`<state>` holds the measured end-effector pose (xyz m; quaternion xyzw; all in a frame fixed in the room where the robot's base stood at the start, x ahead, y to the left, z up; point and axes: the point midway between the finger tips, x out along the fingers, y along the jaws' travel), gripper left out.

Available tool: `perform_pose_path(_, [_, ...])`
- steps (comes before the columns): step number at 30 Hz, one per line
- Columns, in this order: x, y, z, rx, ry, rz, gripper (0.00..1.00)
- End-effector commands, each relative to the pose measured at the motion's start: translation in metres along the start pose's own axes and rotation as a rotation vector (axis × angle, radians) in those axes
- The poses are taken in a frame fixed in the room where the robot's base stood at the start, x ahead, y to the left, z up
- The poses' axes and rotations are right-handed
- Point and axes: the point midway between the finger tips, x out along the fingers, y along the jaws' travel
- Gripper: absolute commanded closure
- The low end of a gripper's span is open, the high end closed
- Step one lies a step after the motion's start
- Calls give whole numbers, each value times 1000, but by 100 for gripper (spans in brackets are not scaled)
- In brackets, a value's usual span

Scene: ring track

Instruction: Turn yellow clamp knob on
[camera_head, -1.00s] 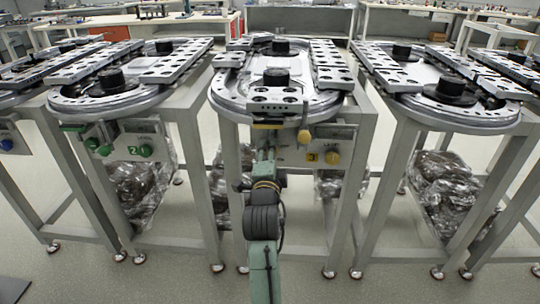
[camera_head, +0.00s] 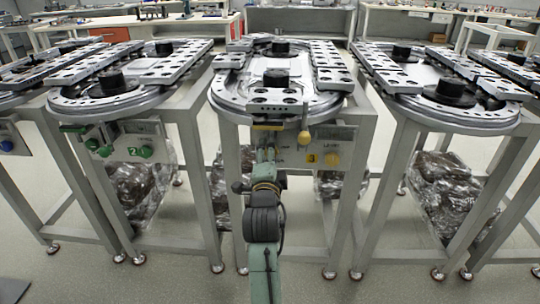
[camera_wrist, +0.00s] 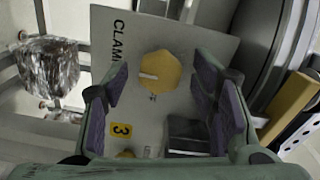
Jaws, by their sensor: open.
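The yellow clamp knob (camera_wrist: 160,70) is an octagonal knob with a pale line across its face, on a grey panel (camera_wrist: 210,32) marked CLAMP. In the wrist view my gripper (camera_wrist: 163,84) is open, its purple pads on either side of the knob with gaps to it. I cannot tell how near they are in depth. In the head view my gripper (camera_head: 266,150) is in front of the panel under the middle track, and the clamp knob is hidden behind it.
A second yellow knob (camera_head: 332,159) sits right of the number 3 label (camera_head: 312,158). The ring track (camera_head: 335,100) overhangs the panel. A dark block (camera_wrist: 187,134) sits on the panel near the right finger.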

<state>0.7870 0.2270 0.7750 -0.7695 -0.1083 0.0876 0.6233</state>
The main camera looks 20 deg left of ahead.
Motion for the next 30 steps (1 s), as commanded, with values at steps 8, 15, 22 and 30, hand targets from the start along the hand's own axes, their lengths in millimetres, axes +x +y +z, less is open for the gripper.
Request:
perform_pose_path(8, [-42, 1, 1, 0, -2, 0, 48])
perform_pose_path(15, [-70, 1, 0, 0, -1, 1, 48])
perform_pose_path(22, [-73, 0, 0, 1, -1, 0, 48])
perform_pose_path(30, [-73, 0, 0, 0, -1, 0, 48])
